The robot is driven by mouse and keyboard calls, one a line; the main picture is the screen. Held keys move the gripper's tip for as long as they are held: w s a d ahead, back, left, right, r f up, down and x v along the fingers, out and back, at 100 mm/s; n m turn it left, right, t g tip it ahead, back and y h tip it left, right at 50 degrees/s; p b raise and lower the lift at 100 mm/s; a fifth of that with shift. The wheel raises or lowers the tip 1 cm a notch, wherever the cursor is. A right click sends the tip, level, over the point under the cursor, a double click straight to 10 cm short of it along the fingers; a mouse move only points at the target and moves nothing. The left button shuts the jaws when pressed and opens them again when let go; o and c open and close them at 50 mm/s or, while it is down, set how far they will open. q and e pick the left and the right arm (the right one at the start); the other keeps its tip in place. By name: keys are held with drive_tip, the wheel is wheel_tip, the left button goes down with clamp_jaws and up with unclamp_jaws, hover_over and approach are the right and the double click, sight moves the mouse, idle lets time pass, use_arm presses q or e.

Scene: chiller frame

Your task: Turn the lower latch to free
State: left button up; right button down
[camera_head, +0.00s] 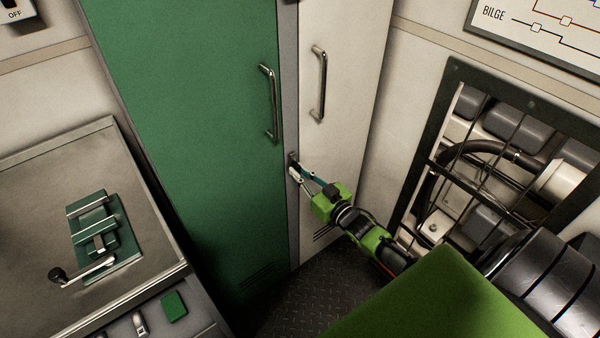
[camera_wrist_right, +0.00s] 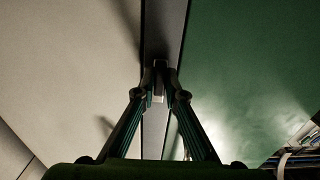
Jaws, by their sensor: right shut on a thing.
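The lower latch (camera_head: 292,158) is a small dark piece on the grey strip between the green door and the white door, below the handles. My right gripper (camera_head: 298,173) reaches it from the lower right, with its fingertips at the strip. In the right wrist view the two fingertips (camera_wrist_right: 165,92) close in on the latch (camera_wrist_right: 160,66) from both sides, and the gripper is shut on it. The fingers hide part of the latch, and I cannot tell its exact turn. My left gripper is not in view.
The green door (camera_head: 200,110) and the white door (camera_head: 342,120) stand shut, each with a metal bar handle. A workbench (camera_head: 40,190) with a green vise (camera_head: 105,240) is at the left. A barred opening (camera_head: 440,120) with pipes is at the right.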

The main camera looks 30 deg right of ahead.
sight(291, 140)
drive_tip(key=c, duration=2.1)
unclamp_jaws()
wheel_tip(291, 140, up, 10)
drive_tip(key=shift+f, duration=0.1)
